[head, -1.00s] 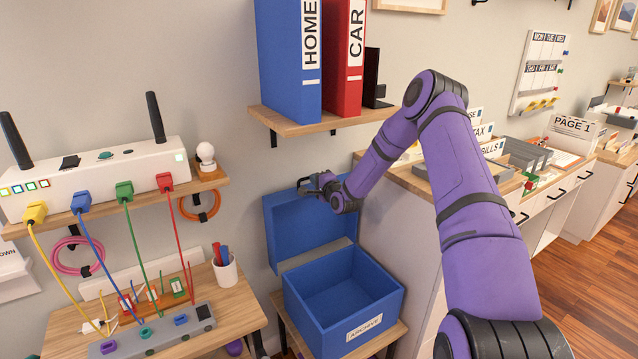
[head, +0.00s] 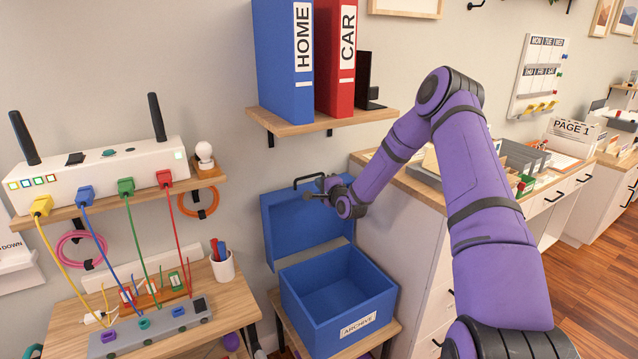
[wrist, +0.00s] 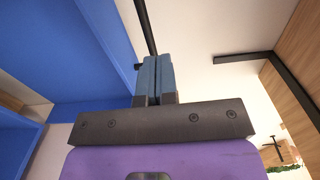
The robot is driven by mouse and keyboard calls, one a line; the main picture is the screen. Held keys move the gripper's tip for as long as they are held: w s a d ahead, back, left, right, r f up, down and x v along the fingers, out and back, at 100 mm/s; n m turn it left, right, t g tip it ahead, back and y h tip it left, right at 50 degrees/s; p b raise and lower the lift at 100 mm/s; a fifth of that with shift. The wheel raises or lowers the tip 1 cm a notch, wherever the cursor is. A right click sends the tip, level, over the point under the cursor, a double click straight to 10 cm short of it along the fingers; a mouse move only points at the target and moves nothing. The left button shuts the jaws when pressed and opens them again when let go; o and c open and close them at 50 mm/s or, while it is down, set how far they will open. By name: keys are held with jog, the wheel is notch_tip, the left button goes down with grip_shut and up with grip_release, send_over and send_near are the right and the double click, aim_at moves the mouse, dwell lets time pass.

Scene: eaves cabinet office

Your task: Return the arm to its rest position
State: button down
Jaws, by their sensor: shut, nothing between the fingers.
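My purple arm (head: 485,190) reaches from the lower right toward the wall in the head view. My gripper (head: 308,196) is in front of the raised lid of the blue archive box, above the box's open inside. In the wrist view the fingers of my gripper (wrist: 157,75) are together with nothing between them. The blue archive box (head: 345,325) stands open and looks empty, with its lid (head: 290,235) tipped up against the wall side. A dark handle (head: 305,179) shows at the lid's top edge.
A wall shelf (head: 320,122) with a blue HOME binder (head: 283,60) and a red CAR binder (head: 334,60) is above my gripper. A wooden-topped cabinet (head: 405,180) stands close to the right. A white router (head: 95,165) and cables are at the left.

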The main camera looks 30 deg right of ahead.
jog(key=s+r, duration=0.1)
jog(key=s, duration=0.6)
jog(key=s+a+r+n+g+h, duration=0.1)
jog(key=s+a+r+n+g, duration=0.3)
jog(key=r, duration=0.3)
jog(key=s+a+r+n+g, duration=0.1)
jog(key=s+a+r+n, duration=0.25)
jog(key=s+r, duration=0.3)
jog(key=s+a+r+n+g+h, duration=0.1)
jog(key=s+a+r+n+g, duration=0.25)
jog(key=r, duration=0.45)
jog(key=s+a+r+n+g, duration=0.1)
jog(key=s+r+n, duration=0.1)
jog(key=s, duration=0.9)
jog(key=s+a+r+n+g, duration=0.2)
jog(key=s+r, duration=0.1)
jog(key=s, duration=0.7)
jog(key=s+a+r+n+g+y, duration=0.1)
jog(key=s+r+n, duration=0.1)
jog(key=s, duration=0.9)
jog(key=shift+s+a+r, duration=0.15)
jog(key=shift+s+a, duration=0.2)
jog(key=shift+a, duration=0.05)
